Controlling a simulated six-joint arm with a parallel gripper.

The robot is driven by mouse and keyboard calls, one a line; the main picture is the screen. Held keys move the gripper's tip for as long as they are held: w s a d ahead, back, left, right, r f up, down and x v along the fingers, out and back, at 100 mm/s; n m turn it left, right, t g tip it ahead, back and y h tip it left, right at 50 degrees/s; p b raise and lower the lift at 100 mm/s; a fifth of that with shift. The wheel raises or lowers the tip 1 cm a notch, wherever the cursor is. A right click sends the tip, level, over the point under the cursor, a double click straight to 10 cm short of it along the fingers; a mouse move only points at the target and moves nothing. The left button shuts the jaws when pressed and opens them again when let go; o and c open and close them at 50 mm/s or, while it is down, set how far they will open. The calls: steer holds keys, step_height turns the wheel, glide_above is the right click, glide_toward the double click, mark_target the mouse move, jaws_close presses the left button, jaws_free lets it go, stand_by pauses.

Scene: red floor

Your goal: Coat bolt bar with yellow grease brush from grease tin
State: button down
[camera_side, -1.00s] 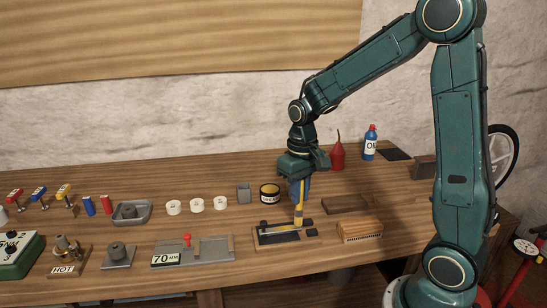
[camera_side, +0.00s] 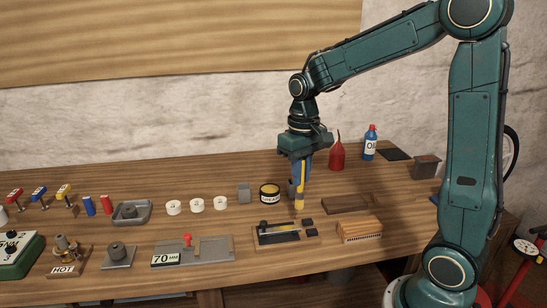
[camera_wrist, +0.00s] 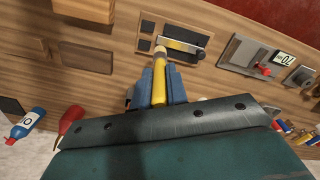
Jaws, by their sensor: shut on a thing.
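My gripper (camera_side: 301,166) is shut on the yellow brush (camera_side: 300,188), which points down with its pale tip above the bench, just behind the bolt plate. In the wrist view the brush (camera_wrist: 159,88) sits between the blue fingers (camera_wrist: 160,84). The bolt bar (camera_side: 280,227) lies on a dark plate (camera_side: 285,239); a small yellowish patch shows near its left end. The grease tin (camera_side: 269,197) stands open left of the brush, with yellow grease on top.
A wooden-backed brush block (camera_side: 359,231) is right of the plate, with a dark brown block (camera_side: 345,204) behind it. A red oil can (camera_side: 337,155) and blue bottle (camera_side: 370,143) stand at the back. The 70 mm gauge plate (camera_side: 195,251) is to the left.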

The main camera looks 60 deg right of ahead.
mark_target(301, 192)
steer(key=shift+f, duration=0.25)
stand_by(0.6)
steer(key=shift+f, duration=2.1)
steer(key=shift+f, duration=0.65)
stand_by(0.4)
steer(key=shift+w+a, duration=0.55)
stand_by(0.4)
steer(key=shift+w+a, duration=0.15)
steer(key=shift+w+a, duration=0.45)
steer(key=shift+w+a, duration=0.1)
